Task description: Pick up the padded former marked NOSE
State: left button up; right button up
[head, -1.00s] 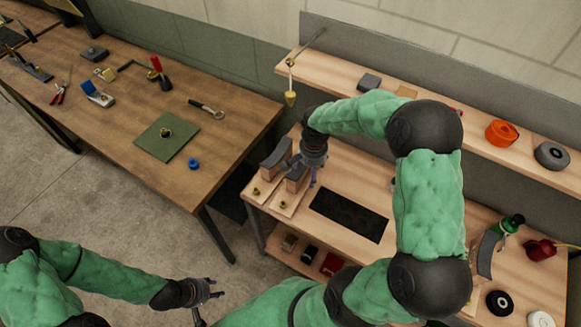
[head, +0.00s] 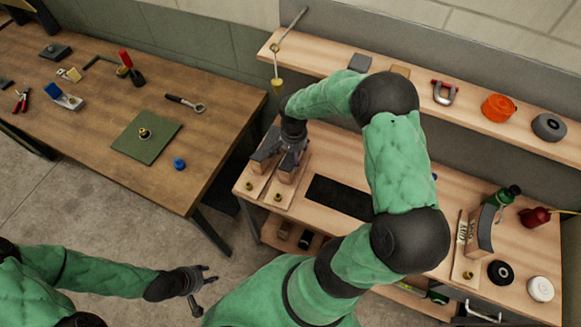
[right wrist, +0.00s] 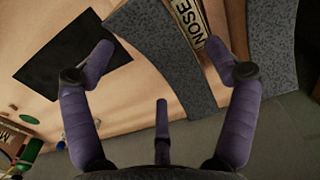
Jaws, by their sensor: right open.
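Two padded formers, wooden blocks with curved grey pads, stand on the left end of the right bench in the head view: one at left (head: 262,158), one at right (head: 287,172). In the right wrist view a NOSE plate (right wrist: 188,22) lies along the edge of one grey pad (right wrist: 165,55); another pad (right wrist: 272,40) is to its right. My right gripper (head: 292,150) is open above the formers; in the wrist view its fingers (right wrist: 168,62) spread either side of the pad beside the NOSE plate. My left gripper (head: 203,281) is open and empty, low at front left.
A black mat (head: 338,197) lies right of the formers. Another padded former (head: 484,228) stands further right, near black (head: 500,272) and white (head: 540,288) rolls. A shelf (head: 415,95) runs behind. The left table (head: 95,130) holds tools and a green mat (head: 146,138).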

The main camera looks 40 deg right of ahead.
notch_tip(320, 180, down, 4)
jog(key=shift+f+b, duration=0.1)
jog(key=shift+b, duration=0.25)
grip_shut()
